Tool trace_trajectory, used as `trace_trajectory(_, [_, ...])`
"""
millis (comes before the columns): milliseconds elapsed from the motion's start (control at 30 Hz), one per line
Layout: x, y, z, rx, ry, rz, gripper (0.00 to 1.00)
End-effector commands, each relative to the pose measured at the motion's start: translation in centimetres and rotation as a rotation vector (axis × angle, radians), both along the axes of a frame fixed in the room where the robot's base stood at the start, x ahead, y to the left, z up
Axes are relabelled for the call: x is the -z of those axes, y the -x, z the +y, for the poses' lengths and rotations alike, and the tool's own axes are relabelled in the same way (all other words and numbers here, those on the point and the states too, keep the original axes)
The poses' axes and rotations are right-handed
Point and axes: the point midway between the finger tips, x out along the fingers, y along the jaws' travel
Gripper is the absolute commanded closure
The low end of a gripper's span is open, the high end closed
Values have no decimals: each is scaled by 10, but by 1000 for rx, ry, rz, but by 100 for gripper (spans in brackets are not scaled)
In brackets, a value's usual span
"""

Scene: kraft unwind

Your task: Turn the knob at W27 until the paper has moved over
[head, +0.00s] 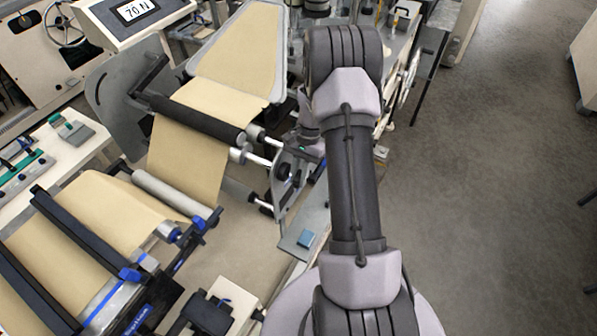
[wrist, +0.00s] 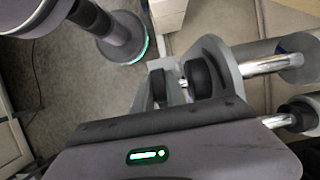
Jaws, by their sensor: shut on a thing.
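My gripper (wrist: 180,82) is shut on the knob, with its two dark pads close together in the wrist view. Only a small bright metal part of the knob (wrist: 183,84) shows between them; the rest is hidden. In the head view my arm reaches to the frame at the right end of the rollers and hides most of the gripper. Brown kraft paper (head: 186,158) hangs over a black roller (head: 190,115) and continues on the lower rollers at left. No W27 label is readable.
Bright roller shafts (wrist: 262,66) end close to the right of my gripper in the wrist view. A grey side plate (head: 108,90) and a display box (head: 135,14) stand at upper left. Open grey floor (head: 480,200) lies to the right.

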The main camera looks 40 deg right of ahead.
Motion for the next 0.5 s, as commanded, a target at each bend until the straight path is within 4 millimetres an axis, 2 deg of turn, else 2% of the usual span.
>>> trace_trajectory(200, [-1,-1,-2,1,-107,44,100])
trace_trajectory(500, [0,-1,-3,0,-180,73,100])
